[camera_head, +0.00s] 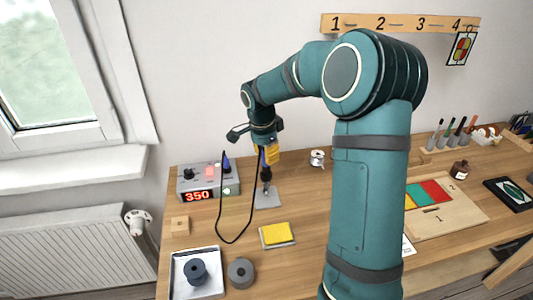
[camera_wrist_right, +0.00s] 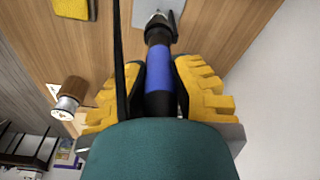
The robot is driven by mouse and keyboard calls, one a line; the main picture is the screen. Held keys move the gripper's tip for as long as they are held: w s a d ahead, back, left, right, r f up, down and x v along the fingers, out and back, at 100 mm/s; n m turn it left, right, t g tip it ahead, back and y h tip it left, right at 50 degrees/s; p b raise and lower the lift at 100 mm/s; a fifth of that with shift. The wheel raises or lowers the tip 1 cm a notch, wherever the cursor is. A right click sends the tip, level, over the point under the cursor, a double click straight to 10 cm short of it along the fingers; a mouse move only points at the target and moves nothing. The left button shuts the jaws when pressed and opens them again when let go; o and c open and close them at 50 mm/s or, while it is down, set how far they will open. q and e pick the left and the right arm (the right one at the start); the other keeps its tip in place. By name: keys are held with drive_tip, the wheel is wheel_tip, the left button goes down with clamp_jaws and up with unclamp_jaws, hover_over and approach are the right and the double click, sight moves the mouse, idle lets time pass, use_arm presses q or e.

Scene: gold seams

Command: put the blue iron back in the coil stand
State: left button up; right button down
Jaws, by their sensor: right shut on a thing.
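The blue iron (camera_wrist_right: 158,68) has a blue and black handle and stands roughly upright, tip end down. My right gripper (camera_wrist_right: 161,82) is shut on its handle, with yellow fingers on both sides. In the head view, my right gripper (camera_head: 266,156) is over the coil stand, whose grey base plate (camera_head: 268,200) lies on the bench. The plate (camera_wrist_right: 174,8) also shows at the top of the wrist view. The iron's lower end lines up with the stand; I cannot tell whether its tip is inside the coil. My left gripper is out of view.
A station (camera_head: 208,183) reading 350 stands left of the stand; a black cable loops in front. A yellow sponge (camera_head: 277,234), a spool (camera_head: 241,272) and a tray (camera_head: 178,289) lie nearer. A white-ended roll (camera_head: 317,158) stands right. My right arm hides the bench's middle.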

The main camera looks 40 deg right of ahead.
drive_tip(key=shift+f, duration=0.15)
drive_tip(key=c, duration=0.9)
unclamp_jaws()
drive_tip(key=shift+o, duration=0.2)
drive_tip(key=o, duration=0.6)
drive_tip(key=shift+r+p, duration=2.6)
drive_tip(key=shift+r, duration=0.95)
